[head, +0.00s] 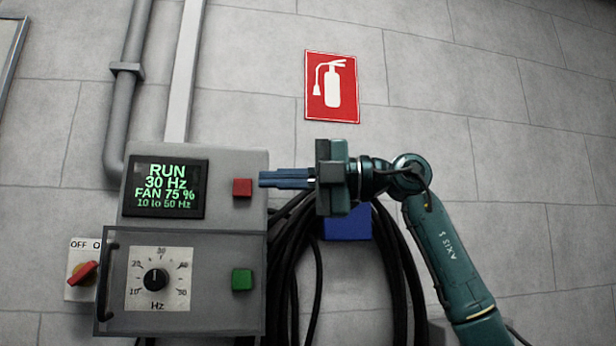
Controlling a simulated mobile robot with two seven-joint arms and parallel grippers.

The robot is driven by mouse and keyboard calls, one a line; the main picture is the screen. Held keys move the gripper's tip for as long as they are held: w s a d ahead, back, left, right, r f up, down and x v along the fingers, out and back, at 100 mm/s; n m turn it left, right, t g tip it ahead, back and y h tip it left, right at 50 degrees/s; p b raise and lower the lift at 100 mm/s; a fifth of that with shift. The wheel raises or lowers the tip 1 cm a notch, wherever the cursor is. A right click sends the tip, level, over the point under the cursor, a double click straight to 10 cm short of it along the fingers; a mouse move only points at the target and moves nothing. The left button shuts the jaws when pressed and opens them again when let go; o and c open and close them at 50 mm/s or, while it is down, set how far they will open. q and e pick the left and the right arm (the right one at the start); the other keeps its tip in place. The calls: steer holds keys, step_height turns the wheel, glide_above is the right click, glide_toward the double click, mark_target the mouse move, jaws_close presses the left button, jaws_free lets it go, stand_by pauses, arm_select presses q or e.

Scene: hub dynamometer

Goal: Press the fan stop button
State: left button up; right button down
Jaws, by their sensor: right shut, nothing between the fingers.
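The red button (242,187) sits on the upper right of the grey control box (230,160). My right gripper (262,180) is shut and empty, its blue fingers pointing left toward the red button. The fingertips appear a little to the right of the button in the picture; I cannot tell whether they touch it. The green button (242,279) is lower on the same box. The display (165,187) reads RUN, 30 Hz, FAN 75 %, 10 to 50 Hz. My left gripper is not in view.
A dial (155,279) marked Hz sits behind a framed cover with a handle (107,274). A red rotary switch (83,272) is at the far left. Black cables (290,255) hang below my right gripper, near a blue box (347,224). A fire extinguisher sign (332,87) is above.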

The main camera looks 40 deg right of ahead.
mark_target(242, 188)
steer(key=w+p, duration=0.1)
steer(key=w, duration=0.4)
steer(key=shift+w, duration=0.15)
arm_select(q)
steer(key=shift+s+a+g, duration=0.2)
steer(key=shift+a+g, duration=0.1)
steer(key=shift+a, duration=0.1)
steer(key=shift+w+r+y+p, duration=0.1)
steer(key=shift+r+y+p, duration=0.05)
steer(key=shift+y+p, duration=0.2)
arm_select(e)
steer(key=shift+d, duration=0.1)
